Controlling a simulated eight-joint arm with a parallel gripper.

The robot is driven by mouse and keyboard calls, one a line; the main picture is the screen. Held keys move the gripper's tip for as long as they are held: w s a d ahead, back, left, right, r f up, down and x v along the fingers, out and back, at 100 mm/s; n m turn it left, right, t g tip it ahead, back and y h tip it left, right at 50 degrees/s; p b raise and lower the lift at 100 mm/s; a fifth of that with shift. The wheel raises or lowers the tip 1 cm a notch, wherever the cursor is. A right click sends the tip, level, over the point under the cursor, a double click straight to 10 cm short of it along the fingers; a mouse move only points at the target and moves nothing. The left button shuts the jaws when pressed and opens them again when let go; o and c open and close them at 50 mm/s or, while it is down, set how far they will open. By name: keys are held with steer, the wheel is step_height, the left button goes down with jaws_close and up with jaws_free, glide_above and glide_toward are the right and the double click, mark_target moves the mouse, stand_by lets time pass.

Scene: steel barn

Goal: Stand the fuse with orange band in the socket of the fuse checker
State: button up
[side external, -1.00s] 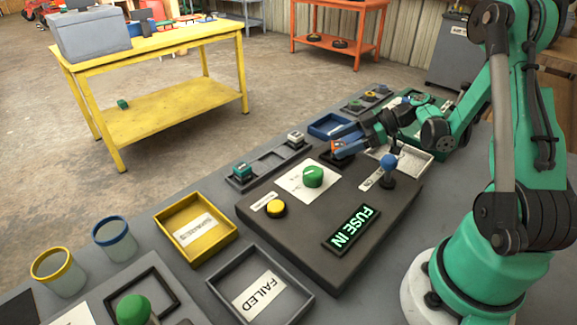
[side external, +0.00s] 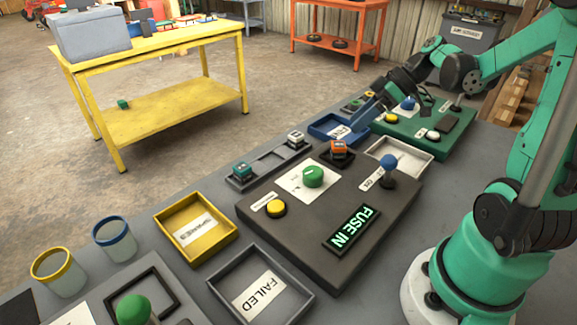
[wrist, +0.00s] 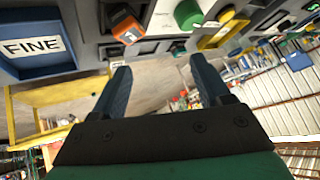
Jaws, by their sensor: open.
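The fuse with the orange band (side external: 339,148) stands upright in the dark socket at the back of the fuse checker (side external: 300,222); it also shows in the wrist view (wrist: 126,27). The checker's display (side external: 351,229) is lit and reads FUSE IN. My gripper (side external: 372,106) is up behind and to the right of the fuse, clear of it, above the blue tray. In the wrist view my gripper (wrist: 158,72) is open, with nothing between its fingers.
The checker carries a green knob (side external: 313,176), a yellow button (side external: 276,208) and a blue-topped lever (side external: 388,172). A rack (side external: 267,164) holds two other fuses. A blue tray (side external: 320,126), a yellow SPARES tray (side external: 168,219) and a FAILED tray (side external: 298,310) stand around it.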

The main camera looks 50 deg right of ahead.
steer(key=s+a+r+m+t+h, duration=0.1)
steer(key=a+m+h, duration=0.4)
steer(key=a, duration=0.9)
steer(key=shift+r+t+h, duration=0.3)
steer(key=shift+r+h, duration=0.15)
steer(key=shift+h, duration=0.15)
